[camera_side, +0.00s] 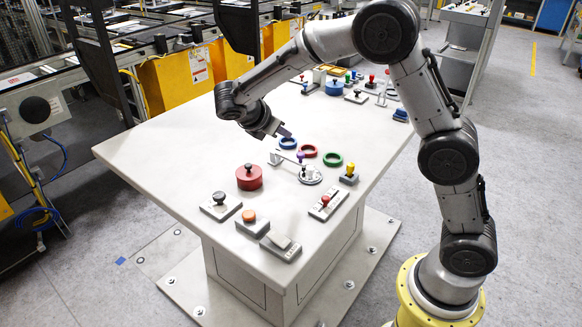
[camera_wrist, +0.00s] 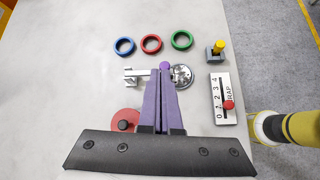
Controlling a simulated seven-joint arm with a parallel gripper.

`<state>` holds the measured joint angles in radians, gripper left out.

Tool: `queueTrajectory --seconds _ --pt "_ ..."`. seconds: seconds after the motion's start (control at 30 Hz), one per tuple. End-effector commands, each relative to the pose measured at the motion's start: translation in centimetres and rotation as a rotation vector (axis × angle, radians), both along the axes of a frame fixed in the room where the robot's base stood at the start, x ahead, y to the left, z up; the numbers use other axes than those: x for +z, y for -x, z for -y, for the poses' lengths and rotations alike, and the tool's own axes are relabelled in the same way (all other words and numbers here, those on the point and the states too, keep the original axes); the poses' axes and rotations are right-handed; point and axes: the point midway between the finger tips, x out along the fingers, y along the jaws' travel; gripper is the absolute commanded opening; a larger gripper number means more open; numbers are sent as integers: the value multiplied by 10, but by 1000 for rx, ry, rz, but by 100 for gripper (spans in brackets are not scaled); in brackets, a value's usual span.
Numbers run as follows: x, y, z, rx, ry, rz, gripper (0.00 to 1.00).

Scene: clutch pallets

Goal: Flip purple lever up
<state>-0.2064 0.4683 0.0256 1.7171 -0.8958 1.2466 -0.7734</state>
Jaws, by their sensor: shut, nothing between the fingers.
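The purple lever's ball knob (camera_side: 300,157) stands among metal parts on the table, with a round chrome disc (camera_side: 311,175) and a pale metal bracket (camera_side: 280,158) beside it. In the wrist view the purple knob (camera_wrist: 165,66) shows just beyond the fingertips, between the bracket (camera_wrist: 133,76) and the disc (camera_wrist: 183,76). My gripper (camera_side: 287,133) is above the table, up and left of the knob in the side view. Its purple fingers (camera_wrist: 163,78) are shut and empty. The fingers hide part of the lever in the wrist view, and I cannot tell if they touch it.
Blue (camera_side: 288,143), red (camera_side: 307,151) and green (camera_side: 333,159) rings lie close by. A red round knob unit (camera_side: 249,178), a red-knobbed slider (camera_side: 328,203) and a yellow lever (camera_side: 350,172) stand around. The table's left part is clear.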

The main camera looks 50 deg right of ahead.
Motion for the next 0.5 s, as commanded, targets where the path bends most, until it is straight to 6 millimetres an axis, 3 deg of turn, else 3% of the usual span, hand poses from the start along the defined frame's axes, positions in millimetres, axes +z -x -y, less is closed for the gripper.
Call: queueTrajectory --seconds 0.03,0.23,0.33,0.5 --pt "-17 -8 -5 17 19 -34 0" --pt "-64 -18 -18 53 49 -124 0" --pt "-78 -16 -22 61 57 -154 0" --pt "-85 -15 -26 71 60 -169 0"
